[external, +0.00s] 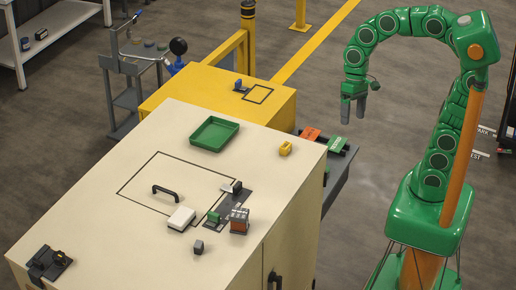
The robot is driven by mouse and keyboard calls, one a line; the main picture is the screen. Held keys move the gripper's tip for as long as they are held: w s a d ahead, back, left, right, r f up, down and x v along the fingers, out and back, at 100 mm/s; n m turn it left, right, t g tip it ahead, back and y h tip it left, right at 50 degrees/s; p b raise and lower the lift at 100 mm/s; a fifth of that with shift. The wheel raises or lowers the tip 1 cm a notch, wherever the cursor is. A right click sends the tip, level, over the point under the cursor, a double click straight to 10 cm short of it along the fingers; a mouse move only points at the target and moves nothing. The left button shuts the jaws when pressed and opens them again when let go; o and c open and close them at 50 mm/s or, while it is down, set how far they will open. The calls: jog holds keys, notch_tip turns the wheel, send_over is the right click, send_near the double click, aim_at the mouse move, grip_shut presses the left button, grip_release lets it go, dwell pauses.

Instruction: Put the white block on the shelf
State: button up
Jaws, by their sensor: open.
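A white block (181,218) lies on the cream cabinet top (90,222), near the lower right corner of a black outlined rectangle. A white shelf unit (66,17) with a lower board stands at the far upper left, partly cut off by the picture edge. My gripper (353,106) hangs from the green arm at the right, pointing down. It is open and empty, in the air to the right of both cabinets and well apart from the white block.
A green tray (214,134), a yellow block (285,148), a black handle (168,190) and small grey, green and orange parts (239,221) are on the cream top. A yellow cabinet (200,87) stands behind it. A grey frame (122,85) and yellow-black post (248,40) stand nearby.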

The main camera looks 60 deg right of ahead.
aim_at(183, 214)
jog(key=w+a+f+m+t+y, duration=0.1)
jog(key=w+a+m+y, duration=0.55)
jog(key=w+a, duration=1.25)
jog(key=w+a+f+m+y, duration=0.3)
jog(key=w+a+m, duration=0.6)
jog(key=w+a, duration=1.05)
jog(key=shift+y, duration=0.35)
jog(key=s+a+f, duration=0.1)
jog(key=f, duration=0.3)
jog(key=s+a+f, duration=0.1)
jog(key=f, duration=0.3)
jog(key=s+a+f, duration=0.1)
jog(key=f, duration=0.3)
jog(key=shift+s+a+f, duration=0.25)
jog(key=shift+s+f, duration=0.1)
jog(key=shift+a+f, duration=0.3)
jog(key=shift+a, duration=0.2)
jog(key=shift+x, duration=3.35)
jog(key=shift+w+r, duration=0.2)
